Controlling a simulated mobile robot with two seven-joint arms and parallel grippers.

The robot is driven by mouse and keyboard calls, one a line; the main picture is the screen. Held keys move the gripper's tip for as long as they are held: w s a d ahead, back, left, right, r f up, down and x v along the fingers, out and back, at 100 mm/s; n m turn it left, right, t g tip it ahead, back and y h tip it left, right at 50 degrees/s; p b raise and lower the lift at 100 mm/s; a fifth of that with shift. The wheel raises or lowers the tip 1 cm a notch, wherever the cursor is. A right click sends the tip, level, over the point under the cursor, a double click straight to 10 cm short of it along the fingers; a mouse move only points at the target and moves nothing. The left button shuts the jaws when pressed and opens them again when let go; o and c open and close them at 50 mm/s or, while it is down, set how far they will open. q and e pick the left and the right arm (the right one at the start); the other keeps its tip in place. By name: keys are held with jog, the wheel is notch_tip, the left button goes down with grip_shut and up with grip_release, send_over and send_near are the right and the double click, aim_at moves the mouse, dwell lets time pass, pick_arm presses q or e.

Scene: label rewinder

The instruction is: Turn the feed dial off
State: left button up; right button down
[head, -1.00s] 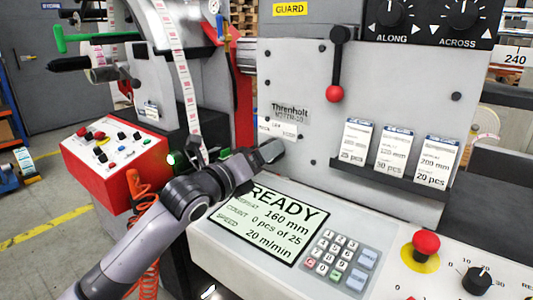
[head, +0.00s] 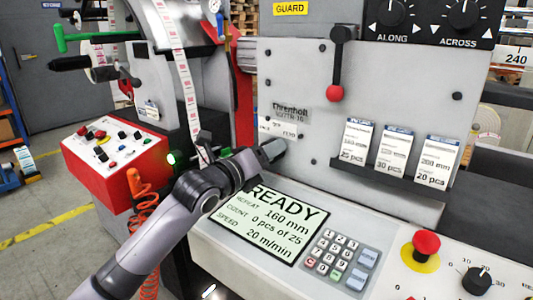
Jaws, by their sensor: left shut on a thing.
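The white front panel (head: 300,75) carries a small blurred label plate (head: 278,128) that seems to read FEED at its lower right. My left gripper (head: 272,151) is at the panel face just below this plate. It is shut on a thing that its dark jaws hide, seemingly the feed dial. The dial's pointer and setting cannot be seen. My left arm comes in from the lower left, in front of the machine. My right gripper is not in view.
Below the gripper are the READY display (head: 268,222) and keypad (head: 335,255). A red-knobbed lever (head: 336,92) hangs to the upper right. A red stop button (head: 427,243) and a black numbered knob (head: 476,280) are at the lower right. A label web (head: 180,80) runs down on the left.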

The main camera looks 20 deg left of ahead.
pick_arm(q)
jog(key=shift+r+n+p, duration=0.15)
jog(key=shift+n+p, duration=1.1)
jog(key=shift+n, duration=0.05)
jog(key=shift+n+p, duration=0.95)
jog(key=shift+n, duration=0.15)
jog(key=shift+n+p, duration=0.45)
jog(key=shift+n, duration=0.25)
jog(key=shift+n+p, duration=0.45)
jog(key=shift+n, duration=0.35)
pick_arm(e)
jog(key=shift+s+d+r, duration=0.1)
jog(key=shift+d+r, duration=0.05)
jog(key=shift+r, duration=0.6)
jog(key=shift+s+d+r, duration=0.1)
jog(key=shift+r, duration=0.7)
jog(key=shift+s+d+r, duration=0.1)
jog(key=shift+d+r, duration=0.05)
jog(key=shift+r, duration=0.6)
pick_arm(q)
jog(key=shift+f, duration=0.2)
jog(key=o, duration=1)
